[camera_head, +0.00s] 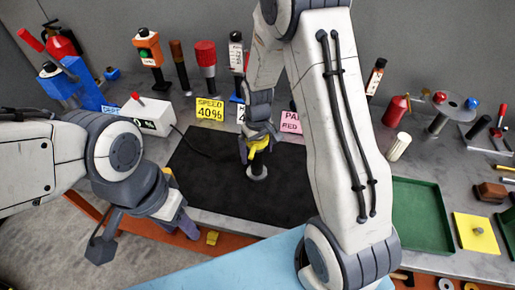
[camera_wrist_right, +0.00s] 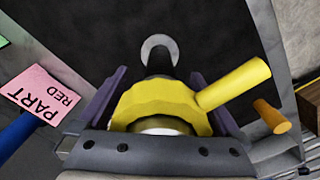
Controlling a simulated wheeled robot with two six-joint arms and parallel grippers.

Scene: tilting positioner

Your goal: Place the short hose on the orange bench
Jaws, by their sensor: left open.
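No short hose can be made out with certainty. A yellow part with a side stub (camera_head: 259,145) is above a small grey disc on the black mat; it shows large in the right wrist view (camera_wrist_right: 165,107). My right gripper (camera_wrist_right: 168,95) has its purple fingers on both sides of this part; whether they press on it cannot be told. In the head view the right gripper (camera_head: 260,132) is over the mat. The orange bench (camera_head: 282,228) shows as a strip along the worktop's front, partly hidden by my arms. My left gripper (camera_head: 187,227) is open and empty near it.
The black mat (camera_head: 205,180) lies mid-worktop. A white box with a cord (camera_head: 148,115), bottles and label cards, including a pink card (camera_wrist_right: 40,95), stand behind. A green tray (camera_head: 420,215) and yellow plate (camera_head: 476,233) are at right. A yellow piece (camera_head: 212,238) lies at the front.

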